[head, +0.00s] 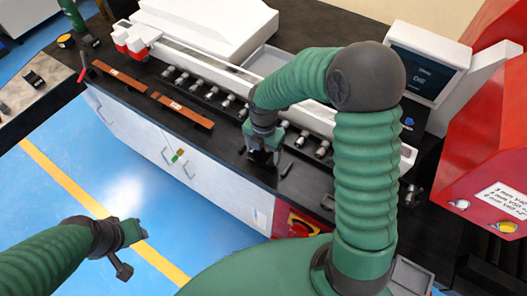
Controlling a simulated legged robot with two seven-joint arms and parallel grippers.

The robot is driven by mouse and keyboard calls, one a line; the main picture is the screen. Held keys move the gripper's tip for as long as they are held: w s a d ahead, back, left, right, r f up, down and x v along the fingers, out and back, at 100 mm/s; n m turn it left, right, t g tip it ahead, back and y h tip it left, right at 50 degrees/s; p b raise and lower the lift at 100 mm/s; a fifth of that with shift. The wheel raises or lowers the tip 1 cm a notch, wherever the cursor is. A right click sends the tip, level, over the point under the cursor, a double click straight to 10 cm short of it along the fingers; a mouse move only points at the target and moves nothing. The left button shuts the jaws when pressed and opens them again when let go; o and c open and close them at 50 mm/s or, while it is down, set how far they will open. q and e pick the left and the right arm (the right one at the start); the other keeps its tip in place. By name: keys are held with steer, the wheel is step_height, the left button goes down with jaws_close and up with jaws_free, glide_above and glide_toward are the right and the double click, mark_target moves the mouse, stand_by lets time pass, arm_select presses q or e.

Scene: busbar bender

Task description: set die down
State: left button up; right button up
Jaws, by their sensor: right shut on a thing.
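My right gripper (262,152) points down over the black bench top (225,160), in front of the row of small metal pieces. It is shut on a small dark die, which is mostly hidden by the fingers and hard to make out; I cannot tell whether the die touches the bench top.
Several metal pieces (205,89) stand in a row along the machine. Two copper-coloured bars (182,110) lie on the bench at left. A screen (423,72) and a red machine (490,150) stand at right.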

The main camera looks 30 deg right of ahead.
steer(key=shift+w+d+f, duration=0.1)
steer(key=shift+d+f, duration=0.05)
steer(key=shift+f, duration=0.2)
steer(key=shift+d+f, duration=0.1)
steer(key=shift+d, duration=0.15)
steer(key=o, duration=1.7)
steer(key=shift+a, duration=0.1)
steer(key=o, duration=0.4)
steer(key=shift+a, duration=0.25)
